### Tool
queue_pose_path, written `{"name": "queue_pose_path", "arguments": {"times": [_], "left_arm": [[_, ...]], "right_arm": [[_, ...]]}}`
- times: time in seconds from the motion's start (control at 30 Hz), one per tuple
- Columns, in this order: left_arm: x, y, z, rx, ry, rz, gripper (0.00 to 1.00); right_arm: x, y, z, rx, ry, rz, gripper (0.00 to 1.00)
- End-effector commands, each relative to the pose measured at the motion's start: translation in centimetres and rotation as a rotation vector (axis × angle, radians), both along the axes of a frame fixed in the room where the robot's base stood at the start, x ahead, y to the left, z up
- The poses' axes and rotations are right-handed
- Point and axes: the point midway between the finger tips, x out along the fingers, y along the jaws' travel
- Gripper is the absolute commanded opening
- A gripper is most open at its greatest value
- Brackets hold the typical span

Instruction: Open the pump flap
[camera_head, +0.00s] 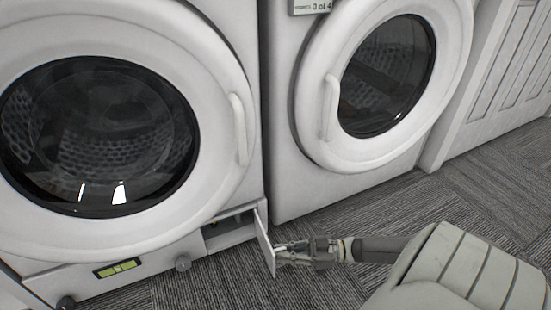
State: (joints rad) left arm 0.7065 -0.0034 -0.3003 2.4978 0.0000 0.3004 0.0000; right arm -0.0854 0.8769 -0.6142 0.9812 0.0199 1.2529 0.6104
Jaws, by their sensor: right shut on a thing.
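The pump flap (264,240) is a small white panel at the bottom right of the left washing machine (225,60). It stands swung outward, and the dark recess (230,222) behind it shows. My right gripper (281,253) is at the flap's outer edge, low near the floor, shut on the flap; its fingertips are small in the picture. My right arm comes in from the lower right. My left gripper is not in view.
A second white machine (285,170) with a round door stands to the right, both round doors closed. Grey carpet (340,220) is open in front. A white panelled door (500,70) stands far right.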

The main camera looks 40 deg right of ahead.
Motion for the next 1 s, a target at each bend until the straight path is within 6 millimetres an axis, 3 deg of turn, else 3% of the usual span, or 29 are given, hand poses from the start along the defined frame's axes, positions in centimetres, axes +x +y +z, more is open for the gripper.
{"name": "queue_pose_path", "arguments": {"times": [0.57, 0.6, 0.67, 1.0], "left_arm": [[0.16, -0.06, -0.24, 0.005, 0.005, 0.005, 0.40], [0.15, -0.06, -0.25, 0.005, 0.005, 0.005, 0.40], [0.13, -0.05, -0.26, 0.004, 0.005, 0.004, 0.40], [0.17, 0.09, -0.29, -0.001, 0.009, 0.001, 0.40]], "right_arm": [[-0.27, -0.59, -0.04, 0.003, 0.004, -0.001, 0.00], [-0.28, -0.58, -0.04, 0.003, 0.004, -0.001, 0.10], [-0.28, -0.58, -0.04, 0.003, 0.004, -0.001, 0.18], [-0.31, -0.72, -0.04, 0.001, 0.002, -0.002, 0.18]]}}
